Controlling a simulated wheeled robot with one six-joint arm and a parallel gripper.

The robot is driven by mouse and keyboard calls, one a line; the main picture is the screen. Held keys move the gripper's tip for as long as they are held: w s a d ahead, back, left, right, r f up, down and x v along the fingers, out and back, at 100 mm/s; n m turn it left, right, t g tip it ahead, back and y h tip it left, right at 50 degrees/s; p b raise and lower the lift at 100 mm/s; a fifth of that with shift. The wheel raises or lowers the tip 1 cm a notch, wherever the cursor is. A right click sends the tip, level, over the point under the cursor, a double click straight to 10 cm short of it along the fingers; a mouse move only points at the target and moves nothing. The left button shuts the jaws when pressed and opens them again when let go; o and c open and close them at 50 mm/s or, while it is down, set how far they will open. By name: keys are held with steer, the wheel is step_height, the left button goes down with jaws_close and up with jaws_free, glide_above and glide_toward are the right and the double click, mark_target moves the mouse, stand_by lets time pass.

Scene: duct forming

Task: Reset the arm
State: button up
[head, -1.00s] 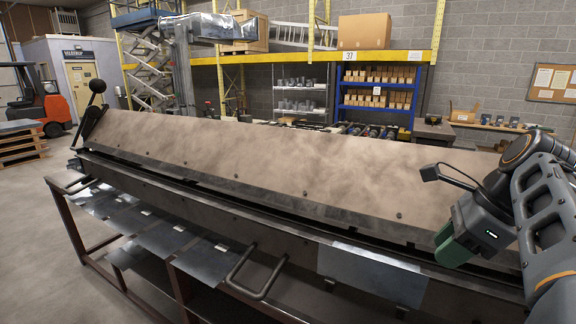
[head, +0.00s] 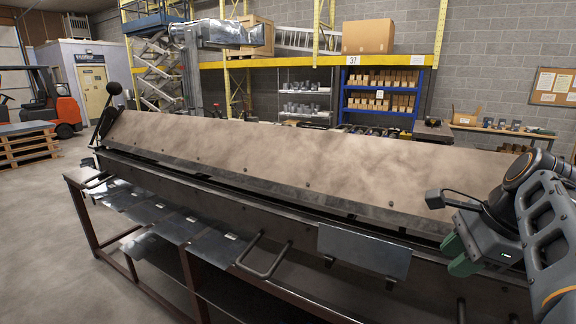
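My arm enters at the right edge, and my gripper (head: 460,256), with green fingers, is at its end in front of the right part of the bending brake (head: 300,165). The finger gap is not clear from this angle, and no held thing shows. The brake is a long machine with a brown, smudged sloping top beam and a dark lower apron. A grey metal sheet (head: 362,251) sticks out at the front of the brake, left of my gripper and apart from it.
Several flat metal sheets (head: 178,226) lie on the rack at the brake's front left. A bent handle (head: 263,262) sticks out at the front. A ball-topped lever (head: 114,89) stands at the left end. Shelves (head: 378,90) stand behind.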

steer(key=a+f+n+h, duration=0.3)
steer(key=f+n, duration=0.9)
steer(key=s+a+f+n, duration=0.3)
steer(key=a+f+n, duration=0.2)
steer(key=a+n, duration=0.2)
steer(key=shift+s+a+f+n+t, duration=0.2)
steer(key=shift+a+n+t, duration=0.2)
steer(key=shift+a, duration=1)
